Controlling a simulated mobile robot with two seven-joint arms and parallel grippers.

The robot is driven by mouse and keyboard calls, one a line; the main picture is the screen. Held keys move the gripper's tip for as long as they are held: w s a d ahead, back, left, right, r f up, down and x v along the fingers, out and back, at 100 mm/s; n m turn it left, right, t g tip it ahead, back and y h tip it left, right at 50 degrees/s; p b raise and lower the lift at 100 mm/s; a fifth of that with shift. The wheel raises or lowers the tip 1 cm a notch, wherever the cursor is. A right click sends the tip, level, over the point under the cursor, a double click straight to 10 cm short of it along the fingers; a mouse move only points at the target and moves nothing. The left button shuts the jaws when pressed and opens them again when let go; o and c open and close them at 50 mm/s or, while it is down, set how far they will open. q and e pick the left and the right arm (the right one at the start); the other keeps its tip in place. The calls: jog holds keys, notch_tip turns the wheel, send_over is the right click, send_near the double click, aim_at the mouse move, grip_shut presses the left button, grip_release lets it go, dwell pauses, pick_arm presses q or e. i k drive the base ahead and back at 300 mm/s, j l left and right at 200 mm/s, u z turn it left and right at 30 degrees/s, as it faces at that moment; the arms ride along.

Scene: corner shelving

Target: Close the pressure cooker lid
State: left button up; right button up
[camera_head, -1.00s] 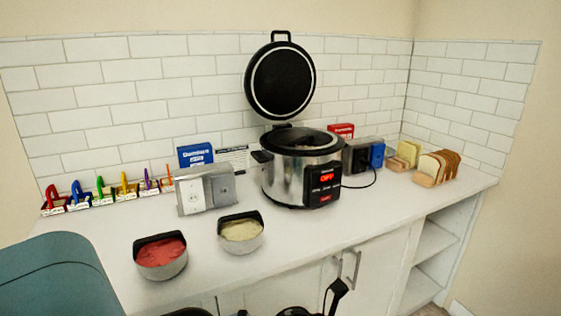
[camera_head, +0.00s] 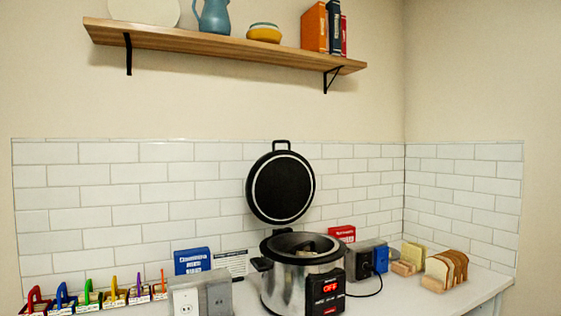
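The pressure cooker (camera_head: 290,287) stands on the counter near the middle of the picture. It is a silver pot with a black rim, a side handle and a black front panel showing a red lit display. Its round black lid (camera_head: 281,187) is raised upright behind the pot, with a handle loop at its top. The pot is open and something pale shows inside, too small to tell. Neither of my grippers is in view.
A wooden shelf (camera_head: 230,48) with a blue pitcher (camera_head: 213,20), a bowl and books hangs above. Grey outlet boxes (camera_head: 200,296) and a blue box (camera_head: 192,261) stand left of the cooker. A bread rack (camera_head: 446,270) is on the right.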

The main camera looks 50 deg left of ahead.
aim_at(280, 185)
jog(key=l+u, duration=0.1)
jog(key=u, duration=0.85)
jog(key=i, duration=0.05)
